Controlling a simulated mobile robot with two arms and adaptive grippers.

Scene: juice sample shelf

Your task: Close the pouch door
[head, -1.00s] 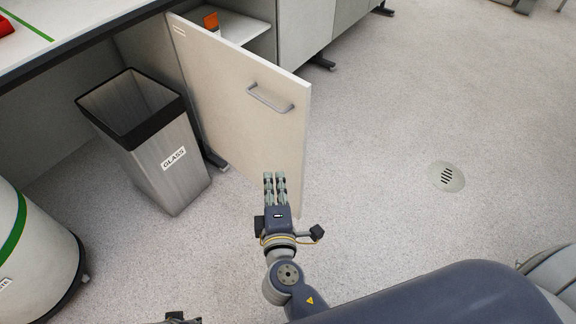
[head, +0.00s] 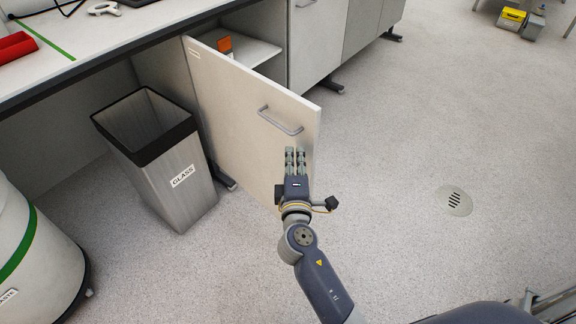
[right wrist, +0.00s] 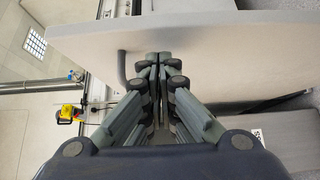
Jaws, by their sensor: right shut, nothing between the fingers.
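The white cabinet door (head: 235,110) stands wide open in the head view, with a grey bar handle (head: 280,121) near its free edge. The door also shows across the right wrist view (right wrist: 215,50), with the handle (right wrist: 122,68) left of the fingertips. My right gripper (head: 295,152) is shut and empty, in front of the door's outer face, just below the handle. In the right wrist view its fingertips (right wrist: 158,57) are close to the door; I cannot tell whether they touch it. My left gripper is not in view.
A bin labelled GLASS (head: 172,180) stands left of the door. A rounded white bin (head: 30,250) is at the lower left. Inside the cabinet, an orange item (head: 225,45) is on the shelf (head: 255,50). Floor to the right is clear around a drain (head: 454,201).

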